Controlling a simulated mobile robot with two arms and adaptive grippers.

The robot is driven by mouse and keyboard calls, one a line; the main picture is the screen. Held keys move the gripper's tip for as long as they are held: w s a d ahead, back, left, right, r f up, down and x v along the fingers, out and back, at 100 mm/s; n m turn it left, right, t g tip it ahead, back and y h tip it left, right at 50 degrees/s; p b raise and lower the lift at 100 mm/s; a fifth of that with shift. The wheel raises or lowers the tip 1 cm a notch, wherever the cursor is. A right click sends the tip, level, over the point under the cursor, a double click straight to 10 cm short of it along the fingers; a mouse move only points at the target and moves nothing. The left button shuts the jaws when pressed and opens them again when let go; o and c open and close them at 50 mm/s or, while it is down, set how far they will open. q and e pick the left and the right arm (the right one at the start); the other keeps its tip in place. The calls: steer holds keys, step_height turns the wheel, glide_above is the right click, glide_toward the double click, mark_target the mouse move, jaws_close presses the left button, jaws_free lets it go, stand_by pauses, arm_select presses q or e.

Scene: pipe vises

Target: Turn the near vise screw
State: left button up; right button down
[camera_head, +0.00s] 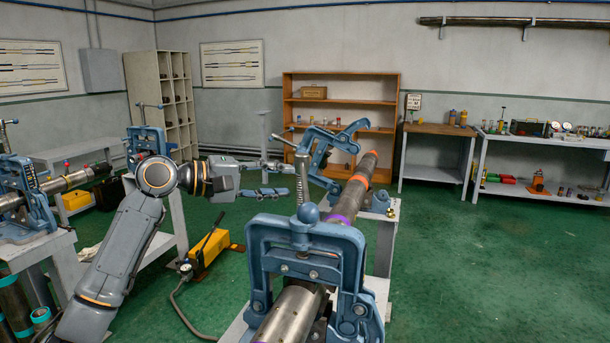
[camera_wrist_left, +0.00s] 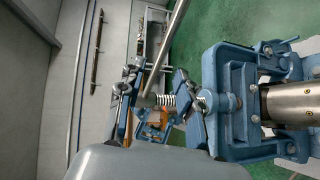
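The near vise (camera_head: 340,240) is a blue frame clamped over a grey steel pipe (camera_head: 292,316). Its upright screw (camera_head: 303,190) rises from the top, with a slanting bar handle. The near vise also shows on the right of the left wrist view (camera_wrist_left: 228,100), with the screw's spring (camera_wrist_left: 166,99) and long bar handle (camera_wrist_left: 172,40). My left gripper (camera_head: 284,179) reaches in from the left beside the screw, its fingers spread. In the left wrist view its fingers (camera_wrist_left: 157,78) lie on either side of the spring; contact cannot be told. My right gripper is out of view.
A far vise (camera_head: 330,150) stands behind on the same pipe line. Another vise stand (camera_head: 25,200) is at the left. A yellow hydraulic pump (camera_head: 208,248) with a hose lies on the floor. The green floor (camera_head: 490,260) at the right is clear.

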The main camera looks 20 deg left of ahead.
mark_target(304, 178)
arm_select(q)
steer(key=shift+p+x, duration=0.6)
steer(key=shift+x, duration=2.5)
steer(key=shift+s+a, duration=0.1)
jaws_close()
